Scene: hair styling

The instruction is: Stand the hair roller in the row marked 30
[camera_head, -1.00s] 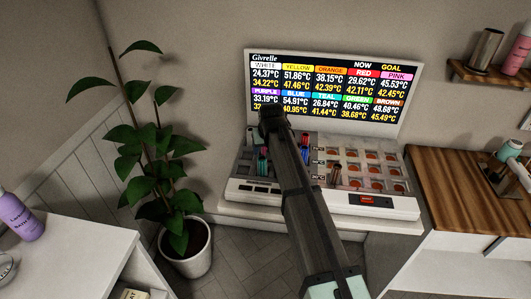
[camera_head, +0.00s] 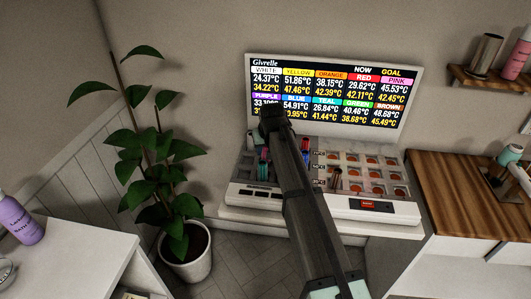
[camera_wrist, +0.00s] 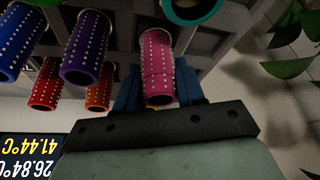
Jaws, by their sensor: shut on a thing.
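A pink hair roller (camera_wrist: 157,62) with pale dots sits between the two blue fingers of my gripper (camera_wrist: 158,92) in the wrist view. The fingers are shut on it. In the wrist view it appears over the grey rack; whether its far end still touches a slot I cannot tell. In the head view my arm hides the roller and the fingertips. The heating station (camera_head: 378,207) has slots on the left and a grid on the right with row labels (camera_head: 318,168) too small to read surely. A brownish roller (camera_head: 336,174) stands in the grid's left column.
Blue (camera_wrist: 14,45), purple (camera_wrist: 84,48), red (camera_wrist: 46,90) and orange (camera_wrist: 100,92) rollers stand beside the pink one; a teal roller (camera_wrist: 190,10) is on its other side. A temperature screen (camera_head: 400,68) rises behind. A potted plant (camera_head: 185,260) stands left. Most grid cells look empty.

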